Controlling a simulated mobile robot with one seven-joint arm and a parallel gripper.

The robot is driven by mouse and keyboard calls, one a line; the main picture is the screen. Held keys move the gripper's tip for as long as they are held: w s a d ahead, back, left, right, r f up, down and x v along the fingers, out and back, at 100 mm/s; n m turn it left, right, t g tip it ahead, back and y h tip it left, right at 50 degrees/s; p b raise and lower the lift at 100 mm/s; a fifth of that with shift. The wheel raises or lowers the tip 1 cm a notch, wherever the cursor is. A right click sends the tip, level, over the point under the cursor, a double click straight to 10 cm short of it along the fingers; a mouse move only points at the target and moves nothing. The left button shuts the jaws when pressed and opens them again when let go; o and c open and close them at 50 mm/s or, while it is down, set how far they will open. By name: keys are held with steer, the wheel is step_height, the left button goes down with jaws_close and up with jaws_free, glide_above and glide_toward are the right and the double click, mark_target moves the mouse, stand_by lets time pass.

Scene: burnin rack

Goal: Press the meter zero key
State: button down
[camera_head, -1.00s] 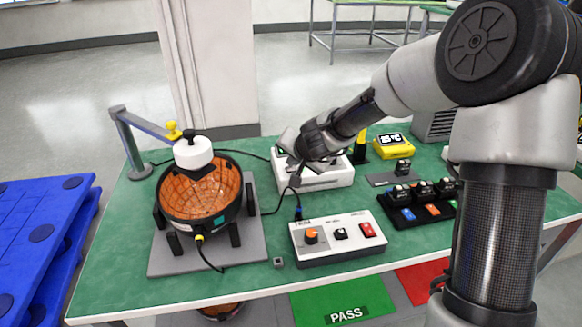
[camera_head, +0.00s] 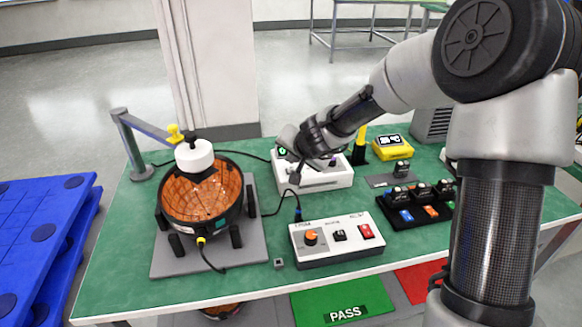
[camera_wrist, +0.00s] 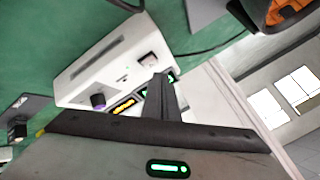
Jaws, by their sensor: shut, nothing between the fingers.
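The meter is a white box (camera_head: 322,181) at the back middle of the green bench, partly hidden by my arm. I cannot read which key is marked zero. My gripper (camera_head: 295,179) is over the meter, pointing down. Its shut, empty fingers (camera_wrist: 158,78) show in the wrist view just beside the square key and cover part of the green display. Whether they touch the meter cannot be told.
A control box (camera_head: 338,241) with an orange knob and red switch stands in front of the meter. A round orange-lined fixture (camera_head: 202,205) is at left. A black tray (camera_head: 410,220) of small modules and a yellow device (camera_head: 393,148) are at right.

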step_height(320, 180, up, 5)
steer(key=p, duration=0.5)
stand_by(0.5)
steer(key=s+d+r+n+g, duration=0.15)
steer(key=s+r+n, duration=0.35)
steer(key=s+r, duration=0.7)
steer(key=s+d+r+g+h, duration=0.1)
steer(key=s+d, duration=0.3)
steer(key=s, duration=0.4)
steer(key=s+d+r+h+p, duration=0.1)
steer(key=s+d, duration=0.3)
steer(key=s, duration=0.4)
steer(key=s+d+r+g+h, duration=0.1)
steer(key=s+d, duration=0.3)
steer(key=s, duration=0.5)
step_height(320, 180, up, 15)
steer(key=p, duration=1.5)
steer(key=shift+w+a+r+n, duration=0.2)
steer(key=shift+w+a+n, duration=0.1)
steer(key=shift+a, duration=0.05)
